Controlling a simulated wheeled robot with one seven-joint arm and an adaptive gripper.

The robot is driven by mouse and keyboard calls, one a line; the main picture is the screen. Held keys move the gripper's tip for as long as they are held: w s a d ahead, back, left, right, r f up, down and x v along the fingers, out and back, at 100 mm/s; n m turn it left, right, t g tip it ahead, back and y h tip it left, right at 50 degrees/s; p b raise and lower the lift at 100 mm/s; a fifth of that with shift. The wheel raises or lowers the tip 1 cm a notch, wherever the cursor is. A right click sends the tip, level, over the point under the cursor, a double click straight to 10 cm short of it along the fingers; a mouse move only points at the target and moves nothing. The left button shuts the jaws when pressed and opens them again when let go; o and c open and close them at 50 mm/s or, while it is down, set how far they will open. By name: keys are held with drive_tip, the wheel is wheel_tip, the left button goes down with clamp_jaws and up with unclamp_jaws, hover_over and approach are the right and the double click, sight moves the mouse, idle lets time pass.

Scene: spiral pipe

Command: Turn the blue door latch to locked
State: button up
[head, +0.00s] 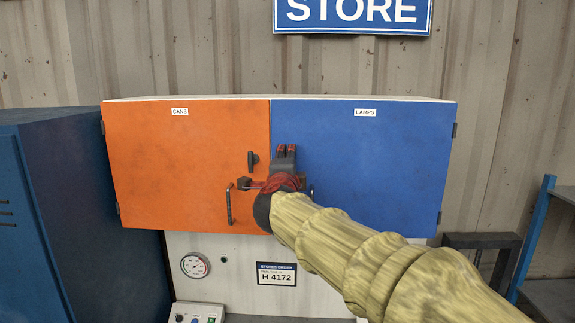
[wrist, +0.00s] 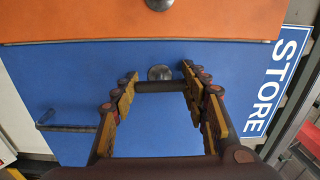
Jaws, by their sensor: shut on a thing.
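The blue door (head: 370,150), labelled LAMPS, is the right door of a wall cabinet and looks closed. Its latch (wrist: 160,72) shows in the wrist view as a round grey knob near the edge by the orange door. My gripper (wrist: 160,82) has its fingertips on either side of the latch, shut on it. A dark bar spans between the fingertips; I cannot tell clearly whether it is the latch lever. In the head view my gripper (head: 284,172) and arm hide the latch, so its angle is unclear.
The orange door (head: 185,165), labelled CANS, stands left with its own latch (head: 252,160) and a pull handle (head: 229,205). The blue door's pull handle (wrist: 65,127) shows in the wrist view. A dark blue cabinet (head: 80,210) stands at left, a gauge (head: 195,266) below.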

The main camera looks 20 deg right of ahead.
drive_tip(key=o, duration=1.2)
drive_tip(key=shift+s, duration=0.1)
drive_tip(key=v, duration=1.1)
drive_tip(key=shift+s+a, duration=0.15)
drive_tip(key=shift+s, duration=0.2)
